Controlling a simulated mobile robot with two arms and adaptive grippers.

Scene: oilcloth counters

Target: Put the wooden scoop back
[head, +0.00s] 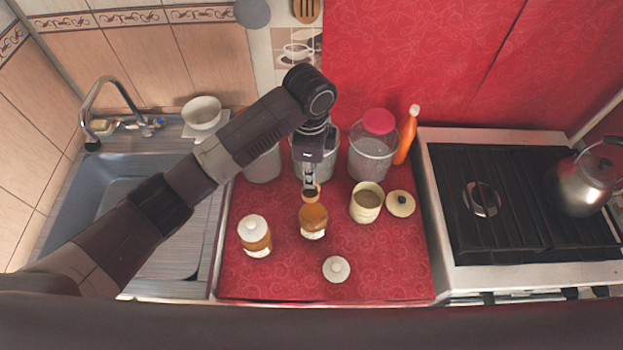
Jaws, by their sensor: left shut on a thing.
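My left gripper (309,183) reaches down over the red counter, shut on a small brown piece that looks like the wooden scoop (311,194). The gripper hides part of it. Directly below in the picture is an amber jar (313,219) with a pale label. I cannot tell whether the scoop is in, touching or just above this jar. A similar amber jar (255,236) to its left has a white lid on. A loose white lid (337,269) lies in front. A cream canister (366,203) stands open to the right, its lid (400,204) beside it. My right gripper is not in view.
Behind stand a clear jar with a red lid (379,122), an orange bottle (407,138) and other containers, partly hidden by my arm. A sink (90,205) is at left, a stove (510,200) with a kettle (583,180) at right. The counter's front right is clear.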

